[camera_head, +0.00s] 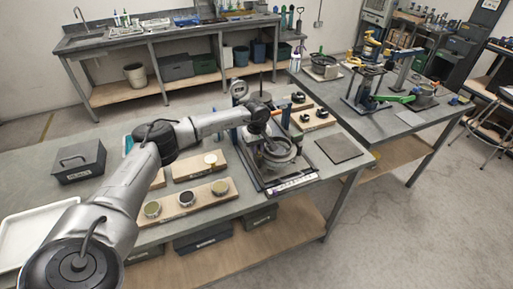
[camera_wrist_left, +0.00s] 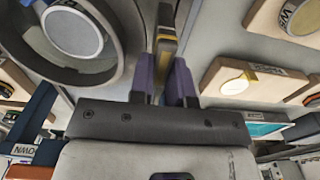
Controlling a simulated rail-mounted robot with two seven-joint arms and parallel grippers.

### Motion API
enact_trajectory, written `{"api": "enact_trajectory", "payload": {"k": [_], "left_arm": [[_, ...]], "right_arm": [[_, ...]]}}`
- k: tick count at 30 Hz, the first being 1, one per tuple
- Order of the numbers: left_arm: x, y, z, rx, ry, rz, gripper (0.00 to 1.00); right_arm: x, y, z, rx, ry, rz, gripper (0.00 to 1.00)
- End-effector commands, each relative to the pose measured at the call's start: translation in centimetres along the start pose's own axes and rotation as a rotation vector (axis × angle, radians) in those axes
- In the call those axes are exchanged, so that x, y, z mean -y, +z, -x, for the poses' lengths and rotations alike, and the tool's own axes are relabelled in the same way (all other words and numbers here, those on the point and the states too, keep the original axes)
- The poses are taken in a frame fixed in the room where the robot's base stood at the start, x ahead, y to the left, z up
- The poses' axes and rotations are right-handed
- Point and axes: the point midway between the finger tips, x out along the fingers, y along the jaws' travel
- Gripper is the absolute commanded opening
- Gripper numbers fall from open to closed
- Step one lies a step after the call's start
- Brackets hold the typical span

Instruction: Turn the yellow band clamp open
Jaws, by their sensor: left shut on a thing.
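In the left wrist view, the yellow band clamp shows as a narrow upright handle (camera_wrist_left: 166,48) with yellow and dark edges. My left gripper (camera_wrist_left: 163,78) has its two purple-padded fingers closed on either side of this handle. A thick dark ring with a pale disc inside (camera_wrist_left: 72,32) is just left of the fingers. In the head view, my left arm reaches from the left to the round dark fixture (camera_head: 281,149) on the near bench; the fingertips and handle are hard to make out there. My right gripper is in neither view.
Wooden boards (camera_head: 187,201) with round tins lie left of the fixture, and a dark grey box (camera_head: 79,161) stands further left. A flat dark plate (camera_head: 339,149) lies to its right. A second bench holds a green-handled device (camera_head: 398,98). The bench's front edge is close to the fixture.

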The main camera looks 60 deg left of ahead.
Motion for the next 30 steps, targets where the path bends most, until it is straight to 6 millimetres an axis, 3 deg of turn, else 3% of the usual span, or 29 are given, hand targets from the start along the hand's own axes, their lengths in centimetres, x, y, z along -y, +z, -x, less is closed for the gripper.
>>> {"api": "enact_trajectory", "payload": {"k": [7,8,15,23,30], "left_arm": [[-0.1,0.1,0.2,0.003,0.003,-0.004,0.0],[-0.1,0.1,0.2,0.003,0.003,-0.004,0.2],[-0.1,0.1,0.1,0.002,0.001,-0.002,0.43],[0.0,0.0,0.2,0.001,0.001,-0.001,0.43],[-0.1,0.0,3.2,0.0,0.003,-0.002,0.43]], "right_arm": [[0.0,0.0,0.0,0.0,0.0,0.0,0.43],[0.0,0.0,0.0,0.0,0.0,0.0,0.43],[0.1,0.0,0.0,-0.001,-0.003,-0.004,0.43],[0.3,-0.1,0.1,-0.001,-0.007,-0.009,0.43],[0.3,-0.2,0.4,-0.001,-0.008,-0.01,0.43]]}}
